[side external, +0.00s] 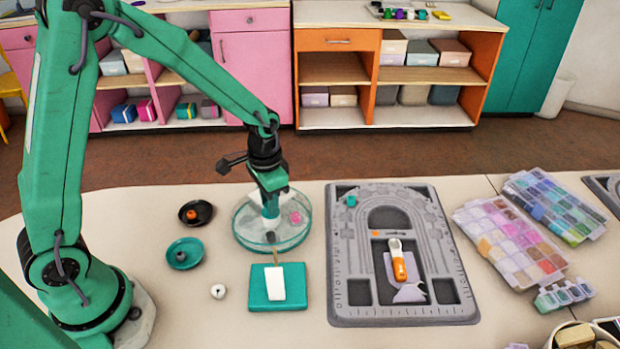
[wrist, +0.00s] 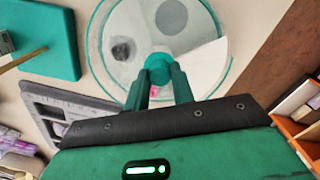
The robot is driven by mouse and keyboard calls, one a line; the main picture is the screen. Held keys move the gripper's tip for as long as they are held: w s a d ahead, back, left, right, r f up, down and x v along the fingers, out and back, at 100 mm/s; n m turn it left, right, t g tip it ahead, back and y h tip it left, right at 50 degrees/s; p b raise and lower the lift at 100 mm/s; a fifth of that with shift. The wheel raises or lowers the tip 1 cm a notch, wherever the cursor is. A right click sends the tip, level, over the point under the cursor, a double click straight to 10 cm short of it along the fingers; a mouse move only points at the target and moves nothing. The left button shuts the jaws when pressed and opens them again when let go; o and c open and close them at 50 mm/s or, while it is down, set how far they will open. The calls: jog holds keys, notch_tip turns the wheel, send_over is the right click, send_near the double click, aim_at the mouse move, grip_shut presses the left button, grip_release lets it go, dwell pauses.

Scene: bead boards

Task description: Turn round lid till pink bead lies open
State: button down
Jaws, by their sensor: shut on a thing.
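A round, shallow clear case with a teal rim (side external: 236,232) stands on the table; its round lid has clear and white parts, and a teal knob (wrist: 159,62) at its middle. My gripper (side external: 270,208) is above the case, shut on the knob; it also shows in the wrist view (wrist: 160,78). The pink bead (side external: 295,217) shows at the right side of the case. In the wrist view, pink (wrist: 155,92) shows between my fingers, partly hidden. A dark bead (wrist: 123,50) and a grey disc (wrist: 171,17) also show there. I cannot tell whether the pink bead is covered.
A grey bead board (side external: 335,270) lies right of the case with an orange-handled tool (side external: 399,266) on it. A teal block (side external: 257,298) with a white piece lies in front. A black dish (side external: 188,221) and teal dish (side external: 174,262) are left. Bead boxes (side external: 510,240) lie right.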

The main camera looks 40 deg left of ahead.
jog(key=m, duration=0.4)
jog(key=shift+m, duration=0.3)
jog(key=m, duration=0.3)
jog(key=shift+m, duration=0.3)
jog(key=m, duration=1.9)
jog(key=shift+m, duration=1.9)
